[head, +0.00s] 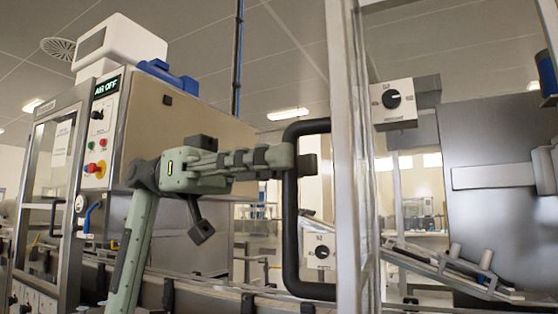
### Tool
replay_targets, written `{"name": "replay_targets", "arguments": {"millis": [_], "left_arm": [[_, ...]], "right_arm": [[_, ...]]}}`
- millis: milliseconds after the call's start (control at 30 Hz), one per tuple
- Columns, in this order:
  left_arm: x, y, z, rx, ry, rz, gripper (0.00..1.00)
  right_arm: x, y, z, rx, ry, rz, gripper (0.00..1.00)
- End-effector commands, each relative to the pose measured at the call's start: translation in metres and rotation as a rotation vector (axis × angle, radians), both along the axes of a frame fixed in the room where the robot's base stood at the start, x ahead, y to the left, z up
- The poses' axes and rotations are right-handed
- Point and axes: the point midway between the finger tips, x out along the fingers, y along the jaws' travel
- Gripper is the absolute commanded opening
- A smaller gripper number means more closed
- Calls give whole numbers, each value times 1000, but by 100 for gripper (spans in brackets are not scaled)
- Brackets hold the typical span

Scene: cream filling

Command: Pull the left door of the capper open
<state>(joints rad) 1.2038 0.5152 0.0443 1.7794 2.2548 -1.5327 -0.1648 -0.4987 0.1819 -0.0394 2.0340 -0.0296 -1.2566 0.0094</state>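The capper's left door shows as a tall pale metal frame (350,200) right of the middle of the head view. A black D-shaped handle (291,235) sticks out from the frame's left side, its bar upright. My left gripper (298,162) is at the upper part of this bar, with its fingers closed around it. A dark fingertip shows just right of the bar; the far side of the grip is hidden. How far the door stands from its closed position cannot be told. My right gripper is not in view.
A machine with an "AIR OFF" panel (103,130) and a glazed door (48,160) stands at the left. A conveyor (225,292) runs below my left arm. A grey knob box (392,102) and metal plate (485,170) are at the right, beyond the door frame.

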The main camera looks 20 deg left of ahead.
Motion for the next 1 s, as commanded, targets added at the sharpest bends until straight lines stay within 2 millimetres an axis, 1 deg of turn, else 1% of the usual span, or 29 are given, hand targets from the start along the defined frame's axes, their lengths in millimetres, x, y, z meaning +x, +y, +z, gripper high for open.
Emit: {"name": "replay_targets", "arguments": {"millis": [33, 133, 233, 500, 600, 700, 833, 1000], "left_arm": [[0, 0, 0, 1, -1, -1, 34], [1, 5, 0, 1, 0, 0, 34], [3, 17, 0, -1, 0, 1, 34], [13, 74, 0, -2, 1, 2, 34], [16, 92, 0, -2, 0, 1, 34], [19, 106, 0, -1, 0, 1, 34], [21, 116, 0, 0, 1, 0, 34], [21, 119, 0, -1, 0, 0, 34]], "right_arm": [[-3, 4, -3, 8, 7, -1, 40], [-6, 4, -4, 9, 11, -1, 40], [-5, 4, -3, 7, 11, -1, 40], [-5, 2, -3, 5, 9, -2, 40], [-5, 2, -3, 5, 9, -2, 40], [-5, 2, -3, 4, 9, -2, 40], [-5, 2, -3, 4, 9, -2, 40], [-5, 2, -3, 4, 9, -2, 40]]}}
